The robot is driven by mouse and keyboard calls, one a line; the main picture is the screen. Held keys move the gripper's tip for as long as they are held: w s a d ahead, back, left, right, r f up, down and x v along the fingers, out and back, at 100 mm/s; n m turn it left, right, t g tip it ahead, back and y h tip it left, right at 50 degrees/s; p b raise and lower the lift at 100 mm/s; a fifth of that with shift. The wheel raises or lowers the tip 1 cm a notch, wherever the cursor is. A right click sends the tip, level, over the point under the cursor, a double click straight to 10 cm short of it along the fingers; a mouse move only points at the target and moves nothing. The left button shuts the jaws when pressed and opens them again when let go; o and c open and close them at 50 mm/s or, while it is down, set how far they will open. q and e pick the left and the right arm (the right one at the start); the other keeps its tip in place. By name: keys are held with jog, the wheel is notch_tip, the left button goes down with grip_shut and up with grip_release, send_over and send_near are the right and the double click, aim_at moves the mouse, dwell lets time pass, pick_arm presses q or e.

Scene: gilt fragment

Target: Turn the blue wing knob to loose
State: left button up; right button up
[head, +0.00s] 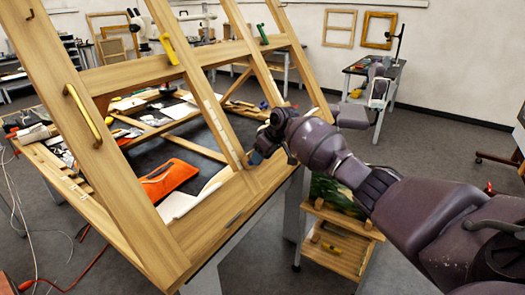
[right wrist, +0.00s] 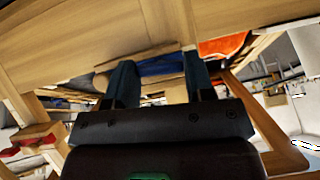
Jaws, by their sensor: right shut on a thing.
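The blue wing knob (right wrist: 161,66) shows in the right wrist view as a blue piece between the two dark fingers of my right gripper (right wrist: 159,72), against the underside of a wooden beam. The gripper is shut on it. In the head view my right gripper (head: 256,154) reaches from the right to the lower beam of the large tilted wooden frame (head: 215,222). The knob is hard to tell apart from the fingers there. Its exact angle is not clear. My left gripper is not in view.
A yellow handle (head: 82,115), a yellow knob (head: 168,50) and a green knob (head: 263,34) sit on the frame. An orange cloth (head: 170,179) lies behind the lower beam. A small wooden trolley (head: 337,250) stands below my right arm.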

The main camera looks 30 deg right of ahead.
jog(key=shift+s+f+n+h, duration=0.2)
jog(key=shift+n+h, duration=0.1)
jog(key=shift+n, duration=0.1)
dwell(0.3)
jog(key=o, duration=0.9)
jog(key=shift+w+r, duration=0.1)
jog(key=shift+r, duration=0.1)
jog(key=v, duration=1)
jog(key=shift+s+r+b, duration=0.25)
jog(key=shift+b, duration=0.15)
jog(key=shift+w, duration=0.1)
